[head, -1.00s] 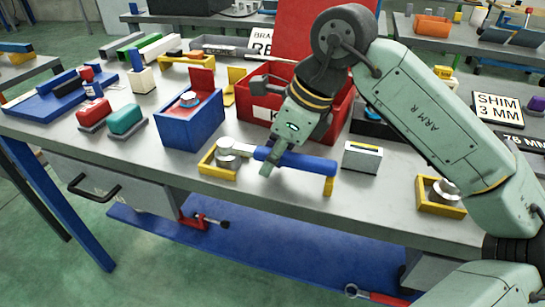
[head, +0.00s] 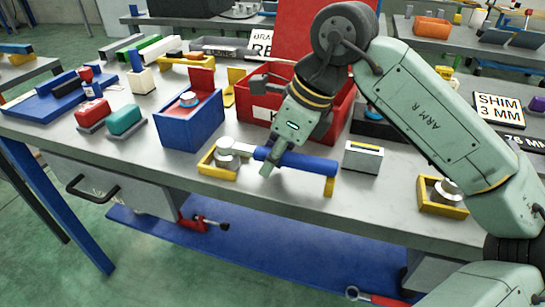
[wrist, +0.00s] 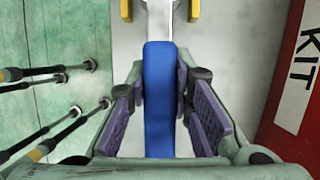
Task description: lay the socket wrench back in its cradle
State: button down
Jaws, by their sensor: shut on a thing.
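The socket wrench has a blue handle (head: 312,162) and a round metal head (head: 228,152). It lies level along the front of the bench. Its head is at the yellow cradle's tray-like left part (head: 207,165), and its handle end is over the cradle's yellow right post (head: 330,187). I cannot tell whether it touches both supports. My gripper (head: 268,165) is shut on the handle near the head end. In the wrist view the blue handle (wrist: 158,95) runs between my purple finger pads, with yellow cradle pieces (wrist: 193,9) on both sides of the metal shank.
A red kit box (head: 345,115) stands close behind my gripper. A blue box (head: 190,130) is at the left, and a grey block (head: 362,158) is right of the handle end. Another yellow holder (head: 430,205) sits further right. The bench's front edge is close.

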jog(key=c, duration=1.3)
grip_release()
jog(key=shift+c, duration=0.2)
jog(key=shift+o, duration=0.5)
jog(key=o, duration=0.4)
jog(key=shift+r, duration=0.1)
jog(key=shift+r+p, duration=2.55)
jog(key=shift+r, duration=1.4)
